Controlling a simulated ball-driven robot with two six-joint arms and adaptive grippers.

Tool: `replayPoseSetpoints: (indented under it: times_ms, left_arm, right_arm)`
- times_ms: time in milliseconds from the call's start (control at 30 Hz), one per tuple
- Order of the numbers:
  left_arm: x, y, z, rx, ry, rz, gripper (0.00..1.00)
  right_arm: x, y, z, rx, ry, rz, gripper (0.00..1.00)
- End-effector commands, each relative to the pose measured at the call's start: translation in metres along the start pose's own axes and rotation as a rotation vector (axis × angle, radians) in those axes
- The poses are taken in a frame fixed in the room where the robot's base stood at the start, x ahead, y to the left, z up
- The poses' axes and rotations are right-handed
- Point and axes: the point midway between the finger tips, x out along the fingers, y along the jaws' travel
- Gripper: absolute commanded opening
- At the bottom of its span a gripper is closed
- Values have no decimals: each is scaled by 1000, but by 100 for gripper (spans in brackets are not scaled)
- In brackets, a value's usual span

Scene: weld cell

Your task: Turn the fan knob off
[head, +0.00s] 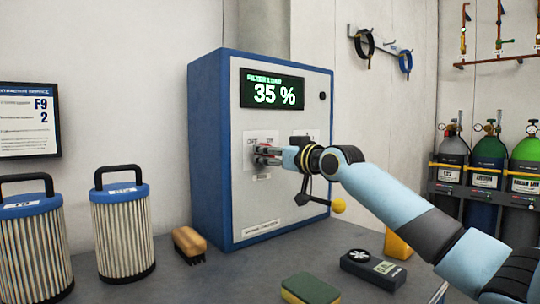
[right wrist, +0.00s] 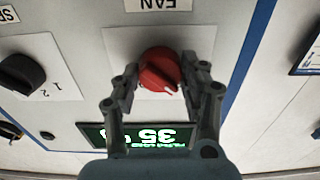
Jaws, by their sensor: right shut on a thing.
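The red fan knob (right wrist: 160,70) sits on a pale plate on the cabinet front, under an upside-down FAN label (right wrist: 165,4) in the right wrist view. Its light pointer mark slants to the lower right there. My right gripper (right wrist: 155,82) is shut on the knob, with one finger on each side. In the head view my right gripper (head: 266,154) reaches the cabinet (head: 225,215) from the right, and its fingers hide most of the knob. The green display (head: 273,90) reads 35 %. My left gripper is in neither view.
A black knob (right wrist: 22,73) marked 1 and 2 is beside the fan knob. Two filter cartridges (head: 123,235), a brush (head: 189,243), a sponge (head: 310,289) and a dark handheld meter (head: 373,268) stand or lie on the bench. Gas cylinders (head: 488,165) stand at the right.

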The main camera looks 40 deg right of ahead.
Motion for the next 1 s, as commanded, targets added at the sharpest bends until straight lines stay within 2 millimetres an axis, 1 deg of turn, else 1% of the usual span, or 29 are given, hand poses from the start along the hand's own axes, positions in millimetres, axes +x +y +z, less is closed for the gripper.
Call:
replayPoseSetpoints:
  times_ms: [133,167,333,567,667,767,900,1000]
  left_arm:
    - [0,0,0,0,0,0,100]
    - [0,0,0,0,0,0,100]
    - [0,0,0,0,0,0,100]
    - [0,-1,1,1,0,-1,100]
    - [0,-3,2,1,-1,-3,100]
    - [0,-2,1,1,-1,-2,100]
    - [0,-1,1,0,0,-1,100]
    - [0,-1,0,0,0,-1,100]
  right_arm:
    - [0,0,2,-2,-3,1,11]
    - [0,0,2,-2,-3,1,45]
    - [0,0,1,-1,-2,1,67]
    - [0,0,0,0,-1,0,68]
    - [-4,1,1,-1,-2,1,68]
    - [-16,1,2,-6,-3,2,68]
    - [-42,2,2,-10,-6,1,68]
    - [-58,1,2,-8,-5,1,68]
